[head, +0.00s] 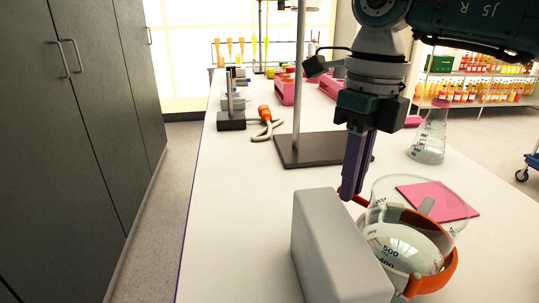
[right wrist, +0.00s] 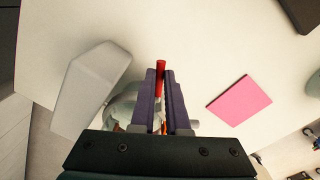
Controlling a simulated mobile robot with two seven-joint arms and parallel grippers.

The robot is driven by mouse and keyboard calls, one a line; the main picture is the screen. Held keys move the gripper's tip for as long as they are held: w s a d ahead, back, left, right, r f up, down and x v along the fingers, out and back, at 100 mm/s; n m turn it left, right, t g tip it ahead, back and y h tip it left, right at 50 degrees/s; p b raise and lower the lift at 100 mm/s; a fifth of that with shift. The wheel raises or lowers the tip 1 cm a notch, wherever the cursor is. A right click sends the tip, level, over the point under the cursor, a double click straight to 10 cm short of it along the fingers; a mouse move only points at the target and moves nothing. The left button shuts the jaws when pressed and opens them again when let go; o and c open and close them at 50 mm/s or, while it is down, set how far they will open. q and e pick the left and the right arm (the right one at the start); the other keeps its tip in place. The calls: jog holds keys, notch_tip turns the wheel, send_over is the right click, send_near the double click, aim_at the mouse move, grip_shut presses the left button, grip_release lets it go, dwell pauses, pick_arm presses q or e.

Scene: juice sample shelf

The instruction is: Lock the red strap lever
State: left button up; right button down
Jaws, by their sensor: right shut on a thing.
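A glass beaker (head: 400,262) with clear liquid stands at the front right of the bench in the head view. An orange strap (head: 439,276) goes around it. The red lever (right wrist: 160,67) sticks out between my finger tips in the right wrist view; in the head view only a little red shows by the tips. My right gripper (head: 350,193) points down at the beaker's far left side, its purple fingers shut on the lever. It also shows in the right wrist view (right wrist: 162,80). The fingers hide part of the lever, and its joint to the strap is unclear. My left gripper is not in view.
A grey block (head: 322,240) stands just left of the beaker. A pink pad (head: 452,203) lies behind it. A stand with a dark base (head: 300,151) and metal rod is farther back, with a flask (head: 430,138) to the right.

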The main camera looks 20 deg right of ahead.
jog(key=n, duration=0.2)
jog(key=a+n+b, duration=0.1)
jog(key=s+n, duration=0.1)
jog(key=n, duration=0.1)
jog(key=shift+a+n+b, duration=0.3)
jog(key=shift+b, duration=0.05)
jog(key=n, duration=0.2)
jog(key=s+n+b, duration=0.1)
jog(key=n, duration=0.1)
jog(key=shift+a, duration=0.35)
jog(key=shift+s+n, duration=0.1)
jog(key=shift+n, duration=0.2)
jog(key=c, duration=1)
grip_release()
jog(key=shift+c, duration=0.2)
jog(key=shift+o, duration=0.6)
